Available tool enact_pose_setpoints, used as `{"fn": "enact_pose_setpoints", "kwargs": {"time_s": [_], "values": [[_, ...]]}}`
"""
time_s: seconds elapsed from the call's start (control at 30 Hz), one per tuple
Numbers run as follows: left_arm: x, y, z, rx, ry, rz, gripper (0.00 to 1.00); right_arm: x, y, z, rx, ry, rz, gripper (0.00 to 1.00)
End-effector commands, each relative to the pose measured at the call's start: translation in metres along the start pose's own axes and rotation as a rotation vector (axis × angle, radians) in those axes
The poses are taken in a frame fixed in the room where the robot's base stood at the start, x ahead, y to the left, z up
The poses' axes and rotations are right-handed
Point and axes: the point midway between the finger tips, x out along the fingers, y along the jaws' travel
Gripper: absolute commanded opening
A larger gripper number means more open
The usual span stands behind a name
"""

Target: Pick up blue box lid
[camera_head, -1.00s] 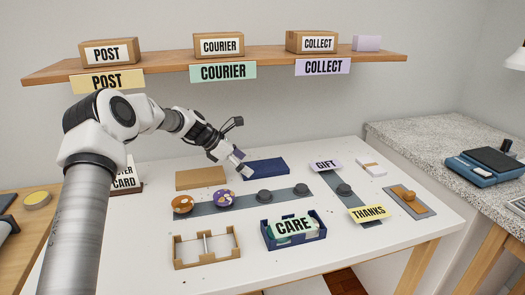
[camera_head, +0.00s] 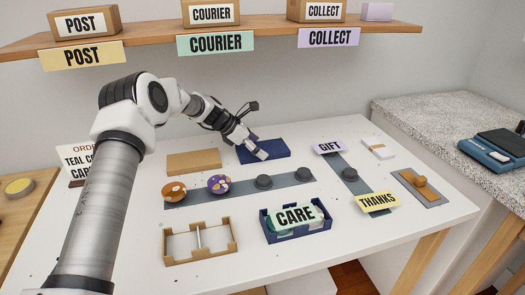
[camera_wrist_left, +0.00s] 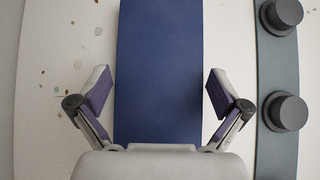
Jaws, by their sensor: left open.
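The blue box lid (camera_head: 272,149) lies flat on the white table, behind the strip of dark knobs. In the left wrist view the lid (camera_wrist_left: 160,70) runs lengthwise between the fingers. My left gripper (camera_head: 259,151) is at the lid, over its left part in the head view. In the left wrist view the left gripper (camera_wrist_left: 158,92) is open, one finger on each side of the lid, with a gap on both sides. Whether the fingertips touch the table cannot be told. My right gripper is not in view.
A brown lid (camera_head: 194,162) lies to the left. In front are a grey strip (camera_head: 240,190) with round pieces and dark knobs, a divided tan box (camera_head: 197,259) and a blue box (camera_head: 323,231) with a CARE card (camera_head: 296,215). A shelf (camera_head: 270,33) hangs behind.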

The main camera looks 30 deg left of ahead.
Motion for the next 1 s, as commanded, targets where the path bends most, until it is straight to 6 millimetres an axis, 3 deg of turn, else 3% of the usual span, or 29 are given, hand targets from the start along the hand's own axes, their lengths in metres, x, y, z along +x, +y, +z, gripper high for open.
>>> {"fn": "enact_pose_setpoints", "kwargs": {"time_s": [0.03, 0.1, 0.13, 0.57, 1.0], "values": [[0.0, 0.0, 0.0, 0.0, 0.0, 0.0, 0.96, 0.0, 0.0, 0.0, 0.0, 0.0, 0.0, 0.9], [0.0, 0.0, 0.0, 0.0, 0.0, 0.0, 0.72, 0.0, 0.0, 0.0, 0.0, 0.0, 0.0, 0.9], [0.0, 0.0, 0.0, 0.0, 0.0, 0.0, 0.66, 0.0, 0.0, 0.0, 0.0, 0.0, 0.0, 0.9], [-0.003, -0.002, 0.002, 0.0, 0.001, -0.002, 0.66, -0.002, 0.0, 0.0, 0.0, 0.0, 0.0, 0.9], [-0.051, -0.01, 0.051, -0.001, 0.0, -0.004, 0.66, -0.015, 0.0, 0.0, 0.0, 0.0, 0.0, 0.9]]}}
